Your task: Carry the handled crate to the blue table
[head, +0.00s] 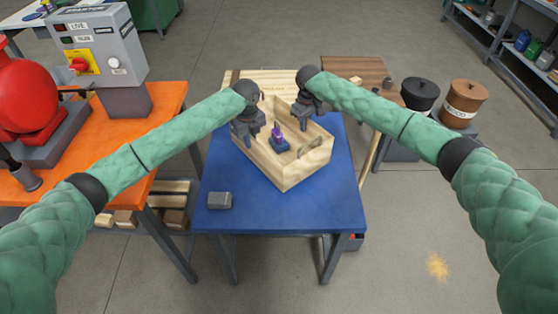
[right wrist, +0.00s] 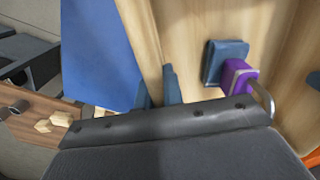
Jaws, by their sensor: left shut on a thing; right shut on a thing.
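The handled crate (head: 285,175) is a light wooden box with a handle slot in its end wall. It is over the blue table (head: 225,170), turned at an angle; I cannot tell whether it rests on the top or hangs just above it. A purple and dark blue object (head: 278,140) is inside it. My left gripper (head: 248,135) is shut on the crate's left side. My right gripper (head: 306,108) is shut on its far right side. In the right wrist view the crate wall (right wrist: 150,45) runs between my right fingers (right wrist: 158,90).
A grey block (head: 220,200) lies on the blue table's front left. An orange table (head: 170,105) with a red machine and a grey control box stands at left. A black bin (head: 420,95) and a brown bin (head: 464,100) stand at right.

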